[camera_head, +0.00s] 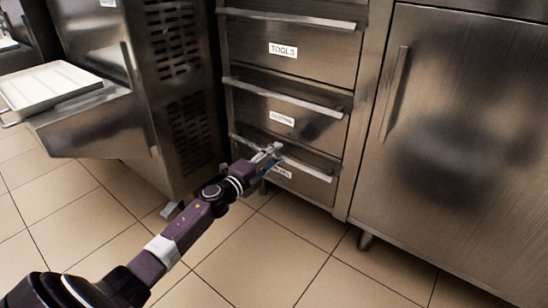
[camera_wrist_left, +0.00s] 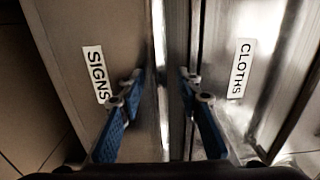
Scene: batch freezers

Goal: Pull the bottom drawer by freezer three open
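The bottom drawer (camera_head: 312,188) is the lowest of a steel stack and looks shut. Its label is partly hidden by my gripper in the head view; in the left wrist view the label (camera_wrist_left: 96,73) reads SIGNS. Its long bar handle (camera_head: 312,171) runs across the top of its front; it also shows in the wrist view as a bright upright bar (camera_wrist_left: 160,75). My left gripper (camera_head: 271,151) is at the middle of this handle. In the wrist view its blue-padded fingers (camera_wrist_left: 162,88) are apart, one on each side of the bar, with gaps visible. My right gripper is not in view.
Above are the middle drawer (camera_head: 308,128), labelled CLOTHS, and the TOOLS drawer (camera_head: 320,55). A steel cabinet door (camera_head: 460,150) stands to the right. A vented machine (camera_head: 150,90) with a white tray (camera_head: 50,88) stands to the left. The tiled floor (camera_head: 275,250) in front is clear.

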